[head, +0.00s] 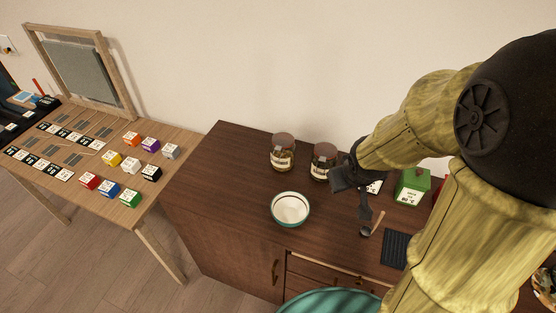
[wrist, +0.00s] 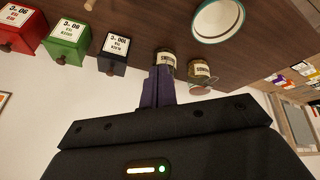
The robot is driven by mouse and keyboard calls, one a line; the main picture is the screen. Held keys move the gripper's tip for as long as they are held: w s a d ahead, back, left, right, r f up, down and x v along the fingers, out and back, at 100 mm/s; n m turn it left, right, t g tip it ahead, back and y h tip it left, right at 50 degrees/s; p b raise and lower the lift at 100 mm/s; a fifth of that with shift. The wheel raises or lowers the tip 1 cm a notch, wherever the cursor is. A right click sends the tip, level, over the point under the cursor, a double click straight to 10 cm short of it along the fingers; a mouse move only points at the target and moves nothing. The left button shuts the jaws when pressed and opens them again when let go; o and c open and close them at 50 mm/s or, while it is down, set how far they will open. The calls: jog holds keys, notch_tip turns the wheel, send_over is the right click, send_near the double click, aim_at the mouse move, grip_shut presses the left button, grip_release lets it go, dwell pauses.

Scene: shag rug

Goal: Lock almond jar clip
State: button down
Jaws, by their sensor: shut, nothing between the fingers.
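Two glass jars with brownish lids stand side by side at the back of the dark wood cabinet, one on the left (head: 282,154) and one on the right (head: 322,163). Their labels are too small to read, so I cannot tell which holds almonds. No clip can be made out clearly. My gripper (head: 337,181) is just right of and in front of the right jar. In the wrist view my gripper's fingers (wrist: 159,78) are together and empty, and overlap the lower part of the right jar (wrist: 165,57). I cannot tell whether they touch. The left jar (wrist: 202,71) stands beside it.
A white bowl with a teal rim (head: 290,208) stands in front of the jars. A green canister (head: 411,190), a scoop (head: 367,231) and a dark mat (head: 395,250) are to the right. A dark canister (wrist: 113,54) is near my fingers. A table of coloured blocks (head: 130,165) is left.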

jog(key=w+a+f+n+t+y+b, duration=0.1)
jog(key=w+a+f+n+y+b, duration=0.1)
jog(key=w+a+n+y, duration=0.5)
jog(key=w+a+n, duration=0.4)
jog(key=a+n, duration=0.1)
jog(key=n, duration=0.1)
jog(key=shift+w+t+y, duration=0.15)
jog(key=shift+t+y, duration=0.25)
send_near(274, 160)
jog(key=shift+a+r+x, duration=0.3)
jog(key=shift+a+x, duration=0.1)
jog(key=shift+x, duration=2.95)
